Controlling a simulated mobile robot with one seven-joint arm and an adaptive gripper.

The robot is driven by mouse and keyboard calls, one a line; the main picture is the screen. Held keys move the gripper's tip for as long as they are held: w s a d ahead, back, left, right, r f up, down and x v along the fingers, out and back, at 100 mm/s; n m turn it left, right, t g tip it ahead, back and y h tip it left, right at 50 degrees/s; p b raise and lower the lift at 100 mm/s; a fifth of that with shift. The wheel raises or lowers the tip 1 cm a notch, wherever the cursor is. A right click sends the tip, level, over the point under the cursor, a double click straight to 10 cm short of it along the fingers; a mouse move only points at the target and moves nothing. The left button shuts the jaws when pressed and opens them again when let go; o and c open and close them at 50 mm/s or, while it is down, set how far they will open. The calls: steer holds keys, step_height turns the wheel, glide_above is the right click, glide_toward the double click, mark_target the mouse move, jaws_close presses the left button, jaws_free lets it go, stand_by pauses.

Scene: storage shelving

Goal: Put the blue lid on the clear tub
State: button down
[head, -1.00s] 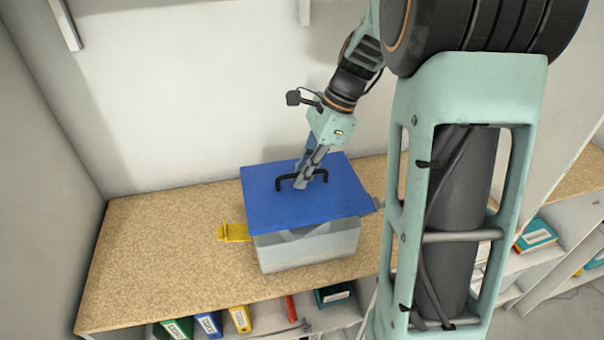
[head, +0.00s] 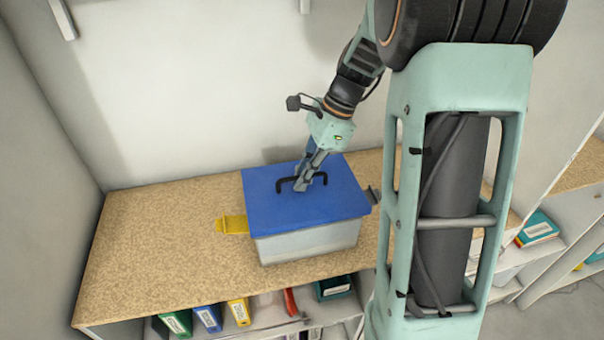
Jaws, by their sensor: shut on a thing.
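The blue lid (head: 270,205) lies flat over the top of the clear tub (head: 308,244) and appears to rest on its rim. Its front edge runs along the tub's upper edge with no clear gap showing. My gripper (head: 301,184) is shut on the lid's black handle (head: 322,174), near the handle's middle. The back rim of the tub is hidden under the lid.
The tub stands on a speckled tan shelf top (head: 155,240) with free room to its left. A pale wall (head: 190,90) rises behind. Several coloured binders (head: 208,318) stand on the shelf below. My own arm column blocks the right side.

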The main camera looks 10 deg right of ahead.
steer(key=shift+f+b, duration=0.8)
steer(key=shift+f, duration=0.9)
steer(key=c, duration=2)
jaws_free()
steer(key=v, duration=1.2)
